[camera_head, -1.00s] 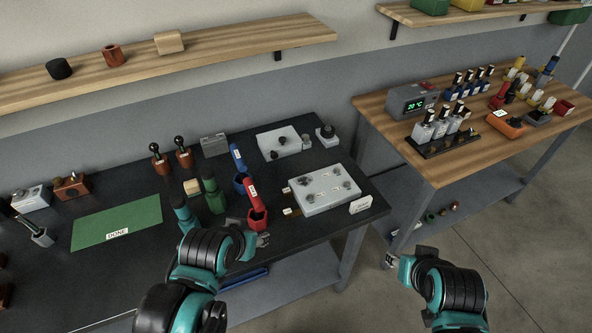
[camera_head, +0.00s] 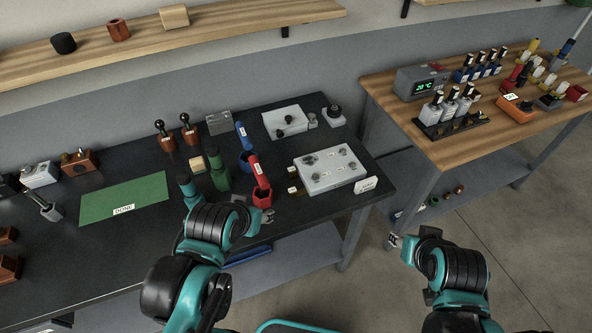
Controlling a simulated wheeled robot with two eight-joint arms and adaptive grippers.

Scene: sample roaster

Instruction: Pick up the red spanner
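The red spanner (camera_head: 259,173) stands upright with a white label, its lower end in a red hexagonal holder (camera_head: 262,197) at the front of the black bench. My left gripper (camera_head: 254,207) is low at the front edge of that holder. Its two grey fingertips show apart, one left of the holder and one in front of it. It looks open, and I see nothing gripped; whether it touches the holder is unclear. My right gripper (camera_head: 394,241) is off the bench to the right, over the floor, and looks empty. Its finger opening is too small to tell.
A green upright tool (camera_head: 217,170) and a blue one (camera_head: 244,137) stand close left of and behind the red spanner. A grey box with round knobs (camera_head: 330,170) sits close on its right. A green mat (camera_head: 125,197) lies left. A wooden table (camera_head: 440,162) stands right.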

